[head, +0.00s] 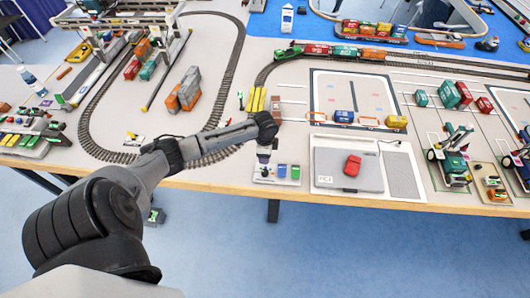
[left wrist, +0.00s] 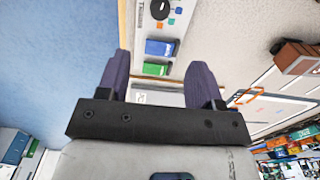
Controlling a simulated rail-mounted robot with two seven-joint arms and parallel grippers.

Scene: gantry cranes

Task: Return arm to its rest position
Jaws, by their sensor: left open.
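My left arm (head: 155,165) reaches in from the lower left in the head view, stretched over the table's front edge. Its gripper (head: 264,158) points down above a small white panel (head: 266,180). In the left wrist view the gripper (left wrist: 160,64) has its two purple fingers apart, with nothing held between them. The panel's blue box (left wrist: 161,47) and green box (left wrist: 155,69) show beyond and between the fingers. My right gripper is not in view.
A grey laptop-like pad with a red object (head: 352,165) lies right of the gripper. A looped train track (head: 95,150) and container blocks (head: 185,90) lie behind the arm. Toy cranes (head: 455,155) stand at right. Blue floor is open in front of the table.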

